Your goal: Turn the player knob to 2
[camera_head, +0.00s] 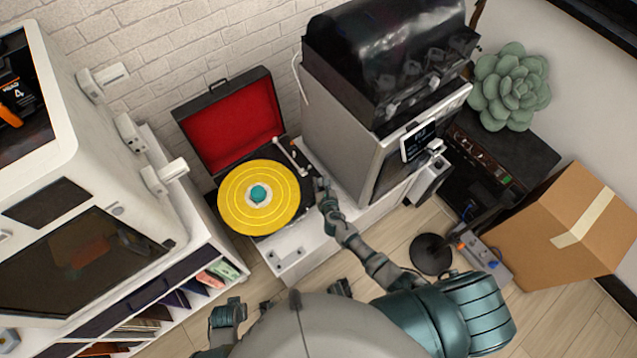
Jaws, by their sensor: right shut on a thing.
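The record player (290,221) is an open black case with a red-lined lid (229,121), standing on a white cabinet top. A yellow record (236,212) with a teal centre (259,193) lies on its platter. The tonearm (285,153) is at the platter's back right. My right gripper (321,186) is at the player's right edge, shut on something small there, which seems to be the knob. The fingers hide the knob, and no number marks are readable. My left gripper cannot be made out; only teal parts of that arm show at the bottom left.
A large grey machine with a dark glossy top (385,55) stands close right of the player. A white cabinet-like machine (110,150) is at left. A succulent (511,86), a cardboard box (560,225) and a round black base (431,254) are at right.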

